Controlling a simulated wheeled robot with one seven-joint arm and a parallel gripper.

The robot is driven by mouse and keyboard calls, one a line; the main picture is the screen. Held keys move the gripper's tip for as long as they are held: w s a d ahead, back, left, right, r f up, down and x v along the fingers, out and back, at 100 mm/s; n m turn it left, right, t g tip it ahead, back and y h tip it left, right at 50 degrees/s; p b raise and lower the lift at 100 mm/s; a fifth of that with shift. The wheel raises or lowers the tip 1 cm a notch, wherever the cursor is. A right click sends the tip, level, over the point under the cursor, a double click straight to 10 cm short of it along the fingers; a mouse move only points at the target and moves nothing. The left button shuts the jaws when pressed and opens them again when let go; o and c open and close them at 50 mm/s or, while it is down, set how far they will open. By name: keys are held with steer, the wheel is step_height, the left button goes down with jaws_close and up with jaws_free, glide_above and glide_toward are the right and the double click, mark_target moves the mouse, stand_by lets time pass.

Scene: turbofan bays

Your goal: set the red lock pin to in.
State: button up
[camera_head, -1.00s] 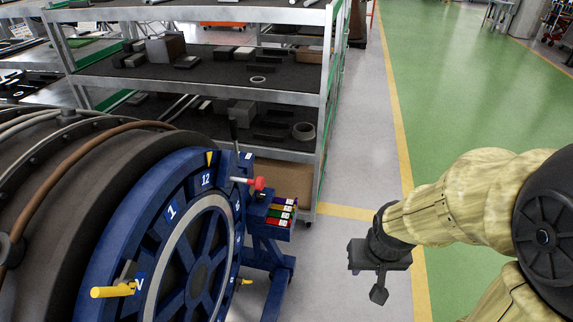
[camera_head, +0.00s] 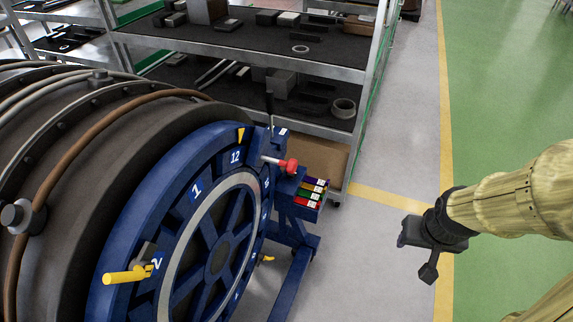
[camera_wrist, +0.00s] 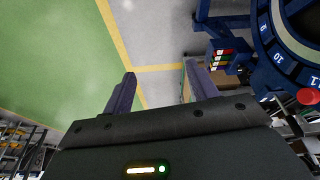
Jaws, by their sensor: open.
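The red lock pin (camera_head: 290,166) sticks out sideways from a blue bracket at the upper right of the blue numbered wheel (camera_head: 192,292). Its red knob is at the right end of a pale metal shaft. The knob also shows at the right edge of the wrist view (camera_wrist: 308,96). My gripper (camera_head: 415,238) is in the head view to the right of the pin, well apart from it, over the floor. In the wrist view its two fingers (camera_wrist: 155,88) stand wide apart with nothing between them. How far the pin sits in its hole cannot be told.
Yellow handles (camera_head: 127,275) stick out from the wheel. Coloured labelled blocks (camera_head: 312,193) sit on a blue stand just below the pin. A grey shelf rack (camera_head: 240,58) stands behind. The floor (camera_head: 385,215) between stand and gripper is clear.

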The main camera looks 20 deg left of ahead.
steer(key=w+a+f+n+t+y+b, duration=0.15)
steer(key=w+n+t, duration=0.25)
steer(key=w, duration=0.9)
steer(key=n+g+y+b, duration=0.4)
steer(key=n+g+y, duration=0.2)
steer(key=n+y, duration=0.9)
glide_toward(296, 167)
steer(key=d+f+m+y, duration=0.1)
steer(key=d+m+y, duration=0.1)
steer(key=d, duration=0.3)
steer(key=shift+s+a+f, duration=0.15)
steer(key=shift+s+a, duration=0.1)
steer(key=shift+s, duration=0.05)
steer(key=shift+m, duration=0.3)
steer(key=a+p, duration=0.2)
steer(key=a, duration=0.3)
steer(key=w+a+p, duration=0.1)
steer(key=a+p, duration=0.1)
steer(key=a, duration=0.4)
steer(key=a+p, duration=0.1)
steer(key=a, duration=0.5)
steer(key=shift+w+a+p, duration=0.2)
steer(key=shift+p, duration=0.2)
